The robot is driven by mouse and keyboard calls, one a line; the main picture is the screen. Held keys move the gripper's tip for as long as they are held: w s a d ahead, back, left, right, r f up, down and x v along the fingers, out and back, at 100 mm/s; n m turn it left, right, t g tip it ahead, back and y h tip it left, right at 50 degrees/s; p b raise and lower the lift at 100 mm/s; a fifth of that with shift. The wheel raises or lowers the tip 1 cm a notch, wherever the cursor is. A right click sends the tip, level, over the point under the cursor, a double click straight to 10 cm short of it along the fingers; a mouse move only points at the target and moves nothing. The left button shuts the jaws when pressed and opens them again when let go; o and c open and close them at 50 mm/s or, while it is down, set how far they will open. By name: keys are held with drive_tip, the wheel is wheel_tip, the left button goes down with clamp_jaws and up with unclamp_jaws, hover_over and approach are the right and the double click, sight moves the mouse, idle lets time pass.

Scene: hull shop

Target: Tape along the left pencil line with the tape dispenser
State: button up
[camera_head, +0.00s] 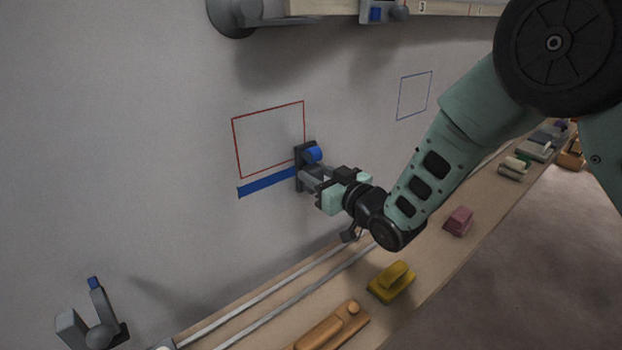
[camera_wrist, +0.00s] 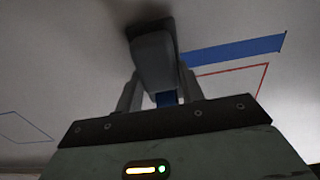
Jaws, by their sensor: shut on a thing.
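My gripper (camera_head: 318,184) is shut on the tape dispenser (camera_head: 301,165), a dark grey tool with a blue roll, and holds it against or very near the grey wall. In the wrist view the grey dispenser (camera_wrist: 154,58) sits between the two fingers of my gripper (camera_wrist: 160,88). A strip of blue tape (camera_head: 266,183) lies on the wall just below the red outline and runs from the left up to the dispenser. It also shows in the wrist view (camera_wrist: 235,48). I cannot make out a pencil line; the tape or dispenser may cover it.
A red outline (camera_head: 234,150) and a smaller blue outline (camera_head: 399,100) mark the wall. Below runs a wooden bench (camera_head: 420,268) with two rails, a yellow block (camera_head: 391,282), a pink block (camera_head: 458,221) and an orange-brown tool (camera_head: 332,327). A grey fixture (camera_head: 98,325) stands at lower left.

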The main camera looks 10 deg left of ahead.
drive_tip(key=shift+w+d, duration=0.95)
drive_tip(key=shift+w, duration=0.2)
drive_tip(key=shift+w+d, duration=0.95)
drive_tip(key=shift+w, duration=0.2)
drive_tip(key=o, duration=0.3)
drive_tip(key=c, duration=0.3)
drive_tip(key=shift+s, duration=0.1)
drive_tip(key=shift+s+d+b, duration=0.35)
drive_tip(key=shift+d, duration=0.15)
drive_tip(key=shift+v, duration=2.5)
drive_tip(key=shift+b+v, duration=0.45)
drive_tip(key=shift+v, duration=2)
